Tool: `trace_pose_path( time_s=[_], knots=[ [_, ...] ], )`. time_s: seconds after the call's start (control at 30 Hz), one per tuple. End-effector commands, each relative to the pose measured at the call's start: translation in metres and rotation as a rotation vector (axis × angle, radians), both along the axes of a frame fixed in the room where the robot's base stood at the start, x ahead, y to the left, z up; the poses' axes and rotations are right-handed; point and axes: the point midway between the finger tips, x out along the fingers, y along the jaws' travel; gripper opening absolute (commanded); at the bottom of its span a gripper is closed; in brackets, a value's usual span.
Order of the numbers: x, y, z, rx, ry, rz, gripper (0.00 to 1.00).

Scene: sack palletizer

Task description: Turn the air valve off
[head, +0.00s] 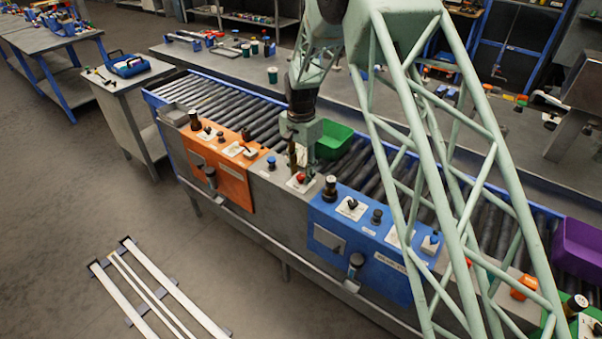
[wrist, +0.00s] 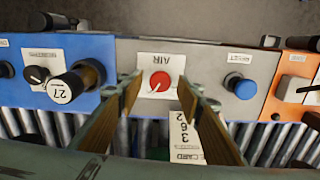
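The air valve is a round red knob (wrist: 160,81) on a white plate marked AIR, which reads upside down in the wrist view. It sits on the grey panel section (wrist: 210,62) between the blue and orange panels. In the head view the red knob (head: 301,177) shows just below my gripper (head: 298,163). In the wrist view my gripper (wrist: 162,84) is open, with one brown-padded finger on each side of the knob. I see gaps between fingers and knob. Whether the fingertips are down at the knob's height I cannot tell.
A blue button (wrist: 238,83) is right of the knob in the wrist view; a black knob marked 27 (wrist: 72,86) is left on the blue panel. A white number card (wrist: 184,135) lies near the fingers. A green bin (head: 333,141) stands behind on the rollers.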

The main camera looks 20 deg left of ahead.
Motion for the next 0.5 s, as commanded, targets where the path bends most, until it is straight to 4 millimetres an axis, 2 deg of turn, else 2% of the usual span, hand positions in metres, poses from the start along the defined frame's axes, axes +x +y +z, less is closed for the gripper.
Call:
trace_pose_path(
  time_s=[0.13, 0.37, 0.5],
  knots=[
    [0.0001, 0.0, 0.0002, 0.0, 0.0, 0.0, 0.32],
    [0.0001, 0.0, 0.0003, 0.0, 0.0, 0.0, 0.11],
    [0.0001, 0.0, 0.0003, 0.0, 0.0, 0.001, 0.09]
  ],
)
